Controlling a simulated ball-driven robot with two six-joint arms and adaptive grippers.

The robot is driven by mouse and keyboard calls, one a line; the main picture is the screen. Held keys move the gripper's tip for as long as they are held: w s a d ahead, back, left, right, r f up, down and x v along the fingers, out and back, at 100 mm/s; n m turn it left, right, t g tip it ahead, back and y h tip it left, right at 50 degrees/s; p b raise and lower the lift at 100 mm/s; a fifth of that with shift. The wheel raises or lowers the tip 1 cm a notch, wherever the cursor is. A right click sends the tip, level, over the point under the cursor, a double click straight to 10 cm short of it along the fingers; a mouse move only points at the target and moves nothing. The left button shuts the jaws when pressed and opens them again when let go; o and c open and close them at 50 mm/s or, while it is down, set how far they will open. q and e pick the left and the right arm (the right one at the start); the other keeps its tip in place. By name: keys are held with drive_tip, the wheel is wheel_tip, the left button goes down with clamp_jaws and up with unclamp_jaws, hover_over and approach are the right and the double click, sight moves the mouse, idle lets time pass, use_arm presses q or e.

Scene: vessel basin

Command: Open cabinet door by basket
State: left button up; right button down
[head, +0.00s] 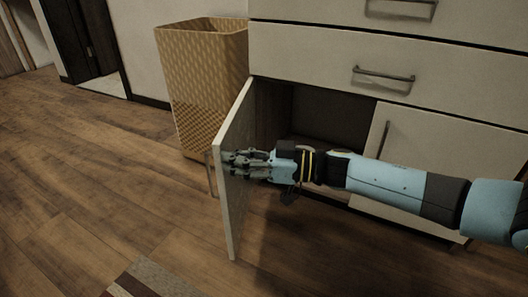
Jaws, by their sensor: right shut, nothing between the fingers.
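The cabinet door (236,161) by the basket stands wide open, swung outward to the left, seen nearly edge-on. Its handle (211,175) shows on the far side, partly hidden by the door. The woven tan basket (203,78) stands on the floor behind and left of the door. My right gripper (240,162) is shut and empty, at the inner face of the door near its free edge; I cannot tell whether it touches. My right arm comes in from the right, across the cabinet opening. My left gripper is not in view.
The cabinet interior (320,118) is dark and partly hidden by my arm. A second door (408,165) to the right is closed. Drawers (375,68) above are shut. A striped rug (150,280) lies at the bottom; the wooden floor (90,180) at left is clear.

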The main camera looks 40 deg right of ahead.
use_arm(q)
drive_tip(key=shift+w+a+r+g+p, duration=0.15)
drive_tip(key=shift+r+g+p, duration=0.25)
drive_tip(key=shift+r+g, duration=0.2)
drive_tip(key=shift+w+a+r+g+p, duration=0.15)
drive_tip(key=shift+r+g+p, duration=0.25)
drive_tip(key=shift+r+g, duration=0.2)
use_arm(e)
drive_tip(key=w+a+m+t+h, duration=0.3)
drive_tip(key=w+a+m+h, duration=0.2)
drive_tip(key=w+a, duration=0.5)
drive_tip(key=shift+w+t+h, duration=0.4)
drive_tip(key=shift+w+h, duration=0.5)
drive_tip(key=shift+w, duration=1.25)
